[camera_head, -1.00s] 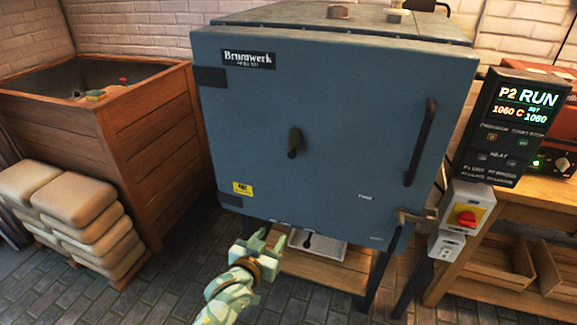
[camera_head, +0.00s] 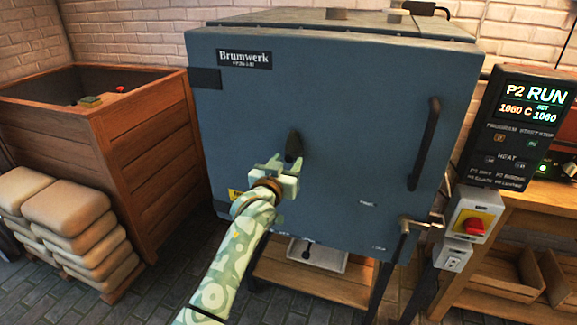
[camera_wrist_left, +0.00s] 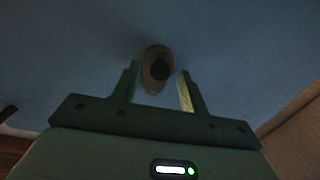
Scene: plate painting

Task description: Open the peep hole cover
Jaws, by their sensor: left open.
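The blue-grey kiln door (camera_head: 340,100) is shut. The dark oval peep hole cover (camera_head: 293,146) sits near the middle of the door. My left gripper (camera_head: 285,168) is just below the cover in the head view and hides part of the door around it. In the left wrist view the cover (camera_wrist_left: 158,68) shows as an oval plate with a dark knob, just beyond and between the two open fingertips (camera_wrist_left: 156,80). The fingers hold nothing. I cannot tell whether they touch the cover. My right gripper is not in view.
A black vertical handle (camera_head: 424,145) is on the door's right side. The controller (camera_head: 520,130) and a red switch (camera_head: 474,228) stand to the right. A wooden bin (camera_head: 140,150) and stacked sacks (camera_head: 70,205) are on the left.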

